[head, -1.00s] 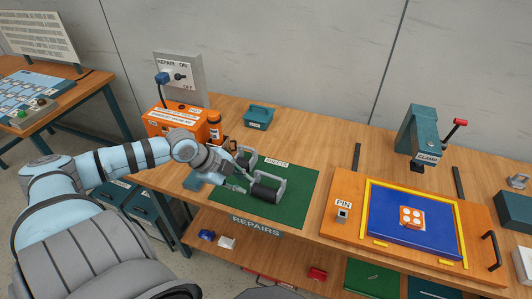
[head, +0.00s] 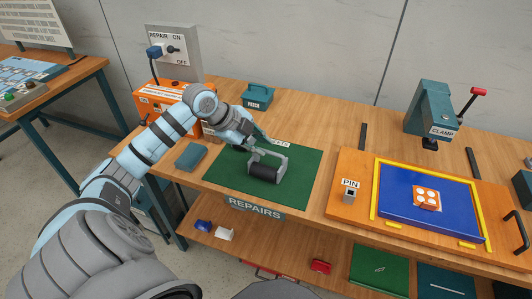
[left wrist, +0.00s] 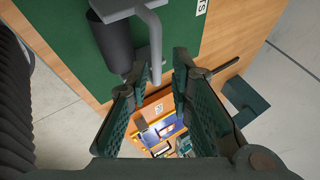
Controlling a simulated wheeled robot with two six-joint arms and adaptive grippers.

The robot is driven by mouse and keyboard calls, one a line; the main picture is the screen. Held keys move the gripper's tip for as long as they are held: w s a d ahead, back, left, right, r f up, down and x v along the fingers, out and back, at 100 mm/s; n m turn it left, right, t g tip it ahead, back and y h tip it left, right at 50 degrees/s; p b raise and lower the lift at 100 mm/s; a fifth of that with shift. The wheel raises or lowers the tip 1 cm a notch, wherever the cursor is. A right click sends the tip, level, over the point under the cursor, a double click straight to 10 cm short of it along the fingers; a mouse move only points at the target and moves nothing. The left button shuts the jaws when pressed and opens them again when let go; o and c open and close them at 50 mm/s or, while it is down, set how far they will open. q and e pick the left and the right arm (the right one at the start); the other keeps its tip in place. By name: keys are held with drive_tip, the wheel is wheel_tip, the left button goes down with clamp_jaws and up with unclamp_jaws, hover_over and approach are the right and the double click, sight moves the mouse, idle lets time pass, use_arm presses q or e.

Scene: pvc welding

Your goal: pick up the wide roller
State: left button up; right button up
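The wide roller (head: 266,168), a black cylinder in a grey frame, lies on the green mat (head: 303,185) of the repairs bench. The left wrist view shows its black cylinder (left wrist: 114,45) and grey frame (left wrist: 154,42) at the upper left. My left gripper (head: 256,143) is just behind the roller in the head view, partly overlapping its frame. In the left wrist view my left gripper (left wrist: 156,82) has its fingers apart, with the end of the grey frame near the gap between them. I cannot tell whether they touch. My right gripper is not in view.
An orange machine (head: 160,97) and a teal block (head: 191,156) stand left of the mat. A teal press box (head: 257,96) is behind. The orange pin board (head: 345,212) and clamp (head: 430,110) are right.

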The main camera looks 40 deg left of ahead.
sight(268, 152)
use_arm(q)
drive_tip(key=x, duration=0.4)
drive_tip(key=shift+d+f+b, duration=0.25)
drive_tip(key=shift+f+b, duration=0.05)
drive_tip(key=shift+b, duration=0.1)
drive_tip(key=shift+w+f, duration=0.15)
drive_tip(key=shift+f, duration=0.1)
drive_tip(key=shift+r, duration=0.1)
clamp_jaws()
wheel_tip(268, 152, up, 20)
drive_tip(key=p, duration=0.4)
drive_tip(key=shift+p, duration=0.35)
drive_tip(key=shift+c, duration=1.8)
unclamp_jaws()
clamp_jaws()
